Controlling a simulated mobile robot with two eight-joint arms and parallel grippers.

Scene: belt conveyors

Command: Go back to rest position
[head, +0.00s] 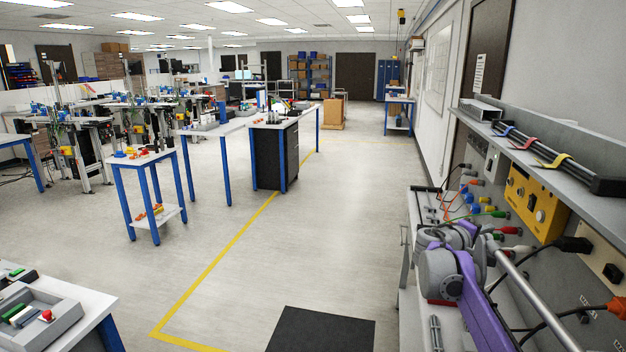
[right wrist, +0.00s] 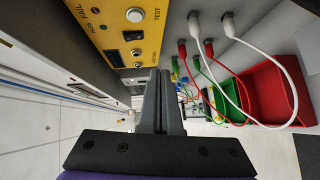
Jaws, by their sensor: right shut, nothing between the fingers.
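My right arm, purple and grey, reaches over the workbench at the right of the head view. In the right wrist view my right gripper (right wrist: 162,88) has its dark fingers together with nothing between them. It points along the bench, close to the yellow test box (right wrist: 122,30) and the plugged cables (right wrist: 222,72). In the head view the gripper's fingertips are hard to make out among the arm links and cables. My left gripper is in neither view.
The yellow test box (head: 535,203) and coloured plugs line the bench panel below a grey shelf (head: 560,140). A red bin (right wrist: 275,85) and a green bin (right wrist: 232,108) sit near the cables. Open floor (head: 330,230) lies left of the bench.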

